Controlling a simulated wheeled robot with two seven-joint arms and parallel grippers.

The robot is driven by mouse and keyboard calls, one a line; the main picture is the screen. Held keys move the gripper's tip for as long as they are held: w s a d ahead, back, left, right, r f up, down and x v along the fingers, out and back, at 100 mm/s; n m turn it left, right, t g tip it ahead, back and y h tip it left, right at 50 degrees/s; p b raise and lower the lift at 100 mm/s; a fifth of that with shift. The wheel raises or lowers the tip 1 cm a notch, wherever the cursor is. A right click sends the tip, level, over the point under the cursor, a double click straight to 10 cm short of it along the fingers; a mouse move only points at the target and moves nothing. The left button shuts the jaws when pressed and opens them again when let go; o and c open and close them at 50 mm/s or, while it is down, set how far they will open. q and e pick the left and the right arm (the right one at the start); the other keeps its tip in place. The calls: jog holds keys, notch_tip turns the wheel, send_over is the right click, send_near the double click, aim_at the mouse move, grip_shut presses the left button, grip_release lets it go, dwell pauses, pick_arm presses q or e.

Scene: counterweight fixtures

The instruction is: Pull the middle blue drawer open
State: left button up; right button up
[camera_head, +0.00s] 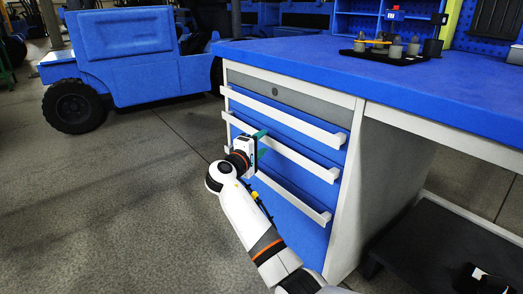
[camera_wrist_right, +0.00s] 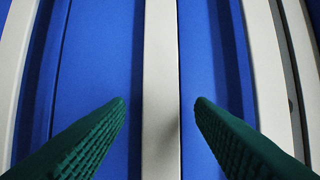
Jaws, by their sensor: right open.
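The blue drawers sit in the workbench's cabinet, each with a long pale handle bar. The middle blue drawer (camera_head: 304,187) looks shut, and its handle (camera_head: 305,163) slants across the front. My right gripper (camera_head: 263,144) is open at the left part of this handle. In the right wrist view, a pale handle bar (camera_wrist_right: 160,50) runs upright between the two green fingers of the right gripper (camera_wrist_right: 160,102), with a gap on each side. The fingers do not visibly touch it. My left gripper is not in view.
The upper handle (camera_head: 285,113) and lower handle (camera_head: 295,198) lie close above and below my gripper. The blue worktop (camera_head: 330,65) overhangs the cabinet and carries a dark tray (camera_head: 385,57) of small parts. A blue vehicle (camera_head: 125,60) stands behind left. The floor (camera_head: 130,200) left of the cabinet is clear.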

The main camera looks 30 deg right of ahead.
jog(key=shift+w+d, duration=0.15)
jog(key=shift+d, duration=0.15)
grip_shut()
